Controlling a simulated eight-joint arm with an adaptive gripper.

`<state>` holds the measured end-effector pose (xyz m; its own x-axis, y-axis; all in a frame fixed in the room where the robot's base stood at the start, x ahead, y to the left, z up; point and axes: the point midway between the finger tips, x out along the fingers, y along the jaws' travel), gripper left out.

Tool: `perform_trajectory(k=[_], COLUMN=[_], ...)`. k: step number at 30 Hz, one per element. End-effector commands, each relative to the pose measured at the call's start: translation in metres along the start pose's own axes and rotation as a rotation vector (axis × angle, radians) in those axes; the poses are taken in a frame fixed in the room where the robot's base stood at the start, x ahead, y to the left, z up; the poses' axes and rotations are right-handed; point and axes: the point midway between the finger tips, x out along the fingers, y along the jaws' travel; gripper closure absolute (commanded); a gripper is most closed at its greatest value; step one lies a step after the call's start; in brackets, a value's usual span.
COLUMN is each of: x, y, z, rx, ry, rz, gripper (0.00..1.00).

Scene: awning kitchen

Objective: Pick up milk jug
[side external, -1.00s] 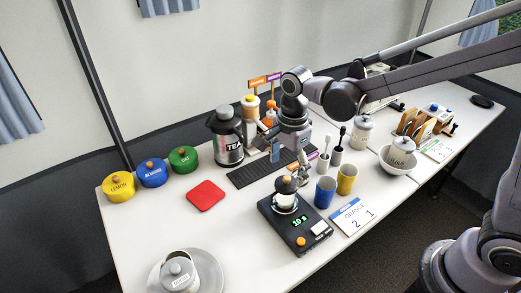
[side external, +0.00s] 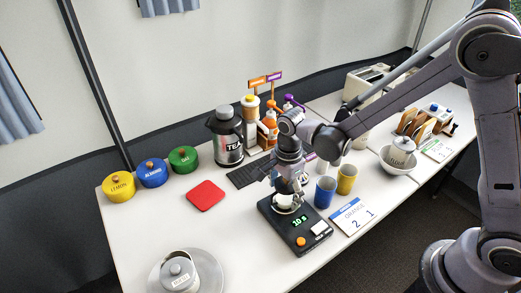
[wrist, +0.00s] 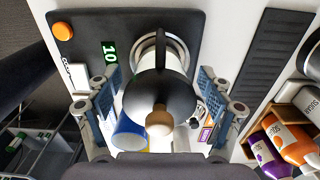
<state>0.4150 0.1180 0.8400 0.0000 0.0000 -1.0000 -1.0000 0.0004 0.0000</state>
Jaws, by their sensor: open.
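A white jug (side external: 284,203) stands on the black scale (side external: 311,234), which reads 10. It looks like the milk jug, but I see no readable label on it. In the wrist view the jug (wrist: 165,57) shows from above with a dark lid and a wooden knob. My gripper (side external: 287,186) is over the jug and hides its top in the side view. In the wrist view my gripper (wrist: 155,100) is open, with one finger on each side of the jug's lid and visible space between fingers and lid.
A blue cup (side external: 325,192) and a yellow cup (side external: 347,179) stand close to the right of the scale. A card (side external: 351,216) lies in front of them. A red mat (side external: 206,195) lies left.

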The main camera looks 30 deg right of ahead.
Motion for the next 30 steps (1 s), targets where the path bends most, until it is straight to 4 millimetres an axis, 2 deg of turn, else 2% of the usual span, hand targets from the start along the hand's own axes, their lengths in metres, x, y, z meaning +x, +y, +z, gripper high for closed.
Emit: perform_trajectory(k=[4,12,14,18,20,30], x=[0.012,0.014,0.0139,0.0138,0.0138,0.0122], y=[0.0001,0.0004,0.0004,0.0004,0.0004,0.0005], z=[0.0004,0.0004,0.0004,0.0005,0.0005,0.0004], rx=[0.0,0.0,0.0,0.0,0.0,0.0], ry=[0.0,0.0,0.0,0.0,0.0,0.0], rz=[0.0,0.0,0.0,0.0,0.0,0.0], gripper=[0.2,0.2,0.34,0.75,0.89,0.89])
